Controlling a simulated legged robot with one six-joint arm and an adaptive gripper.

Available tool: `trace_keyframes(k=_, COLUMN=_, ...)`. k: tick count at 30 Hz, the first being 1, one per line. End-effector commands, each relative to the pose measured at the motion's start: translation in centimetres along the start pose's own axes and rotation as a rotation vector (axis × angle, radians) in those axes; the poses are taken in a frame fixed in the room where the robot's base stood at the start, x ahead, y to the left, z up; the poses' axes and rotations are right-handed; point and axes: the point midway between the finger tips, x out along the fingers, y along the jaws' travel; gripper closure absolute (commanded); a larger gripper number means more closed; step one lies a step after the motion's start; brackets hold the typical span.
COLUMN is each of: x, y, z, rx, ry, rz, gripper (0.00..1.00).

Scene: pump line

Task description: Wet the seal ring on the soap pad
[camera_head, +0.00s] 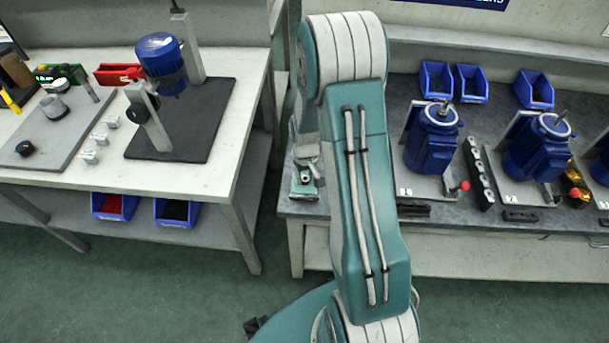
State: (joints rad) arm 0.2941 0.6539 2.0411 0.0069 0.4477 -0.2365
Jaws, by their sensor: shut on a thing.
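My gripper is not visible; my teal and white arm fills the middle of the view and hides part of the right bench. I cannot make out a seal ring or a soap pad. On the left table, a grey board (57,140) bears a grey cylinder (53,107) and a small black round part (25,148), whose kind I cannot tell.
A blue motor (162,62) hangs on a stand over a black base plate (205,135) on the left table. Small silver fittings (90,156) lie nearby. Blue pumps (431,137) and blue bins (435,79) stand on the right bench. A floor gap separates the tables.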

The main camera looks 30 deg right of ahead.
Motion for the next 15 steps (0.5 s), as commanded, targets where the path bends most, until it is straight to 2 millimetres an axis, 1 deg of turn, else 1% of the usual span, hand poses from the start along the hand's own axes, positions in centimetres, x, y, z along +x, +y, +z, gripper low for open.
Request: trace_keyframes(k=15, x=0.53, y=-0.02, z=-0.03, rx=-0.001, ry=0.001, rz=0.000, gripper=0.99)
